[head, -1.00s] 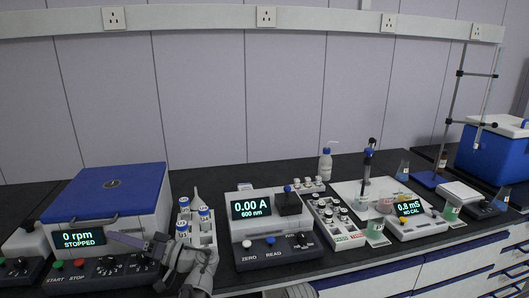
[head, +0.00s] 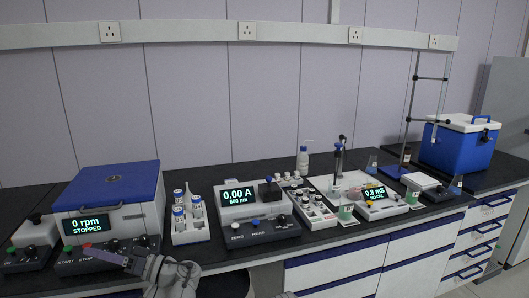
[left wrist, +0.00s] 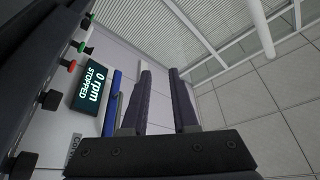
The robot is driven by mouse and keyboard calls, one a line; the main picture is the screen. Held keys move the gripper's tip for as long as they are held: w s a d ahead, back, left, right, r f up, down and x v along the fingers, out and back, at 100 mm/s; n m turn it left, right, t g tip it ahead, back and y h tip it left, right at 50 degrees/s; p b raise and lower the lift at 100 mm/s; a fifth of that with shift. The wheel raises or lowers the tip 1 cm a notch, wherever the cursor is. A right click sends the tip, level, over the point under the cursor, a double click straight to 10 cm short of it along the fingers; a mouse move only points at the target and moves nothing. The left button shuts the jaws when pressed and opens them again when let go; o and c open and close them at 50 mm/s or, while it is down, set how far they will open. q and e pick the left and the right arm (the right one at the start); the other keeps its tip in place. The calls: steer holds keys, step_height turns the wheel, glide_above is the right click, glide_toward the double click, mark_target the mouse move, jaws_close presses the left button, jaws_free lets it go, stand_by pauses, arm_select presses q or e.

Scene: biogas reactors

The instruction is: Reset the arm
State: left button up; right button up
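My left gripper (head: 112,257) is low at the left in the head view, in front of the centrifuge's control panel. In the left wrist view its two dark fingers (left wrist: 160,72) stand apart with nothing between them, so it is open and empty. My left arm comes up from the bottom edge. The blue-lidded centrifuge (head: 112,200) stands behind the gripper, and its display (head: 88,226) reads 0 rpm, STOPPED. The display also shows tilted in the left wrist view (left wrist: 91,87).
A tube rack (head: 190,232) stands right of the centrifuge, then a photometer (head: 250,213) reading 0.00 A. Farther right are a vial rack (head: 316,213), a meter (head: 383,203) reading 0.8 mS, a clamp stand (head: 411,110) and a blue cooler (head: 455,148). Drawers (head: 420,250) front the bench.

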arm_select(q)
steer(key=s+d+f+m+t+h, duration=0.1)
steer(key=d+f+m+h, duration=0.3)
steer(key=d+f+h, duration=0.45)
steer(key=s+d+f+m+t+h, duration=0.1)
steer(key=d+f+m+h, duration=0.3)
steer(key=f, duration=0.8)
steer(key=s+d+f+m+h, duration=0.1)
steer(key=d+f+h, duration=0.15)
steer(key=d, duration=0.35)
steer(key=s+d+f+m+h, duration=0.1)
steer(key=s+d+f+m, duration=0.15)
steer(key=d, duration=0.35)
steer(key=s+d+f+m+g+h, duration=0.1)
steer(key=s+d+f+m+h, duration=0.2)
steer(key=d, duration=0.6)
step_height(320, 180, up, 17)
steer(key=d+n+h+p, duration=0.1)
steer(key=p, duration=1.5)
steer(key=shift+p, duration=0.4)
arm_select(e)
step_height(320, 180, up, 17)
steer(key=shift+s, duration=0.3)
arm_select(q)
steer(key=shift+s+a+f, duration=0.1)
steer(key=shift+f, duration=0.05)
arm_select(e)
steer(key=shift+a+f, duration=0.1)
steer(key=shift+f, duration=0.05)
